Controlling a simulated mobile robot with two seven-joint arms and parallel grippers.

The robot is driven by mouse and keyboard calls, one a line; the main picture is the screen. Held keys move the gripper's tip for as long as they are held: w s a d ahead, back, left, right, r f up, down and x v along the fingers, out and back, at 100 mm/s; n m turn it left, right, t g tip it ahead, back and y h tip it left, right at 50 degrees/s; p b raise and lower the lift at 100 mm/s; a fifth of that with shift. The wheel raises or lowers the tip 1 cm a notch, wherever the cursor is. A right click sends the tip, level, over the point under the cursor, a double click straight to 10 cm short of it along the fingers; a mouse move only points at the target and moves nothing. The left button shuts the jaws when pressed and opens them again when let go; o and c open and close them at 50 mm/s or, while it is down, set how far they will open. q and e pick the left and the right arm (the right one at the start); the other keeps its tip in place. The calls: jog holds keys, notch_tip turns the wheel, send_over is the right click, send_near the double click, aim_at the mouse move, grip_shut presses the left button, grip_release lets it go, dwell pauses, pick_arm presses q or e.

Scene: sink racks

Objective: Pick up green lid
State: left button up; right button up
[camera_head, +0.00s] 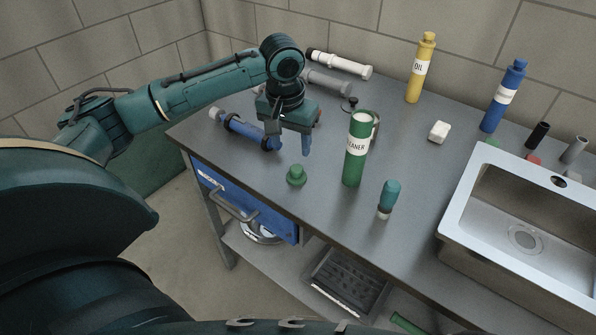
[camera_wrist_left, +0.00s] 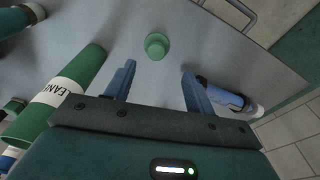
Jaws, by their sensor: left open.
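The green lid (camera_head: 296,175) is a small stepped cap standing on the grey table, near its front edge. It also shows in the left wrist view (camera_wrist_left: 156,46), at the top middle, ahead of the fingers. My left gripper (camera_head: 291,145) is open and empty, above the table and behind the lid in the head view. Its two blue fingers (camera_wrist_left: 156,88) are spread, and the lid lies beyond their tips. The green cleaner bottle (camera_head: 356,155) stands to the right of the lid with its top open. My right gripper does not show.
A blue flashlight-like tube (camera_head: 243,129) lies left of my left gripper. A teal-capped small bottle (camera_head: 388,199) stands right of the cleaner bottle. A yellow oil bottle (camera_head: 420,70), a blue bottle (camera_head: 502,98) and a sink (camera_head: 480,190) are farther right. The table around the lid is clear.

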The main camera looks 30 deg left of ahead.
aim_at(297, 168)
pick_arm(q)
jog(key=f, duration=0.2)
jog(key=w+f, duration=0.1)
jog(key=f, duration=0.5)
jog(key=shift+w+d, duration=0.2)
jog(key=shift+w, duration=0.1)
jog(key=c, duration=1)
jog(key=shift+c, duration=0.3)
